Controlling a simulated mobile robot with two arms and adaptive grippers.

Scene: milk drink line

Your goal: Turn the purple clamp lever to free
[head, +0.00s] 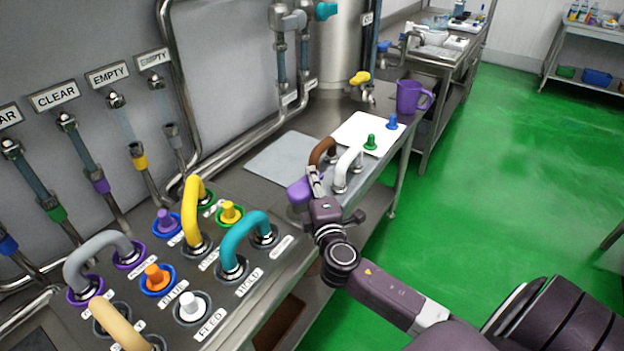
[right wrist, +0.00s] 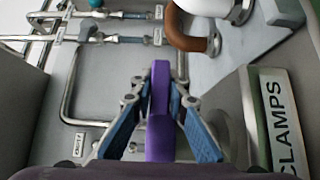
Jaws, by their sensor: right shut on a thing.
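The purple clamp lever (head: 298,192) stands at the right part of the bench, just left of the brown and white hoses. My right gripper (head: 314,184) is at the lever, partly covering it in the head view. In the right wrist view the purple lever (right wrist: 160,110) runs between the two blue-padded fingers of my right gripper (right wrist: 160,88), which are shut on it. A label reading CLAMPS (right wrist: 284,125) shows at the right of that view. The lever's pivot is hidden. My left gripper is not in view.
A brown hose (head: 322,151) and a white hose (head: 347,166) stand close behind my right gripper. A white mat (head: 350,130) with green and blue plugs, and a purple mug (head: 409,97), are farther back. The panel with a teal hose (head: 241,236) is at the left front.

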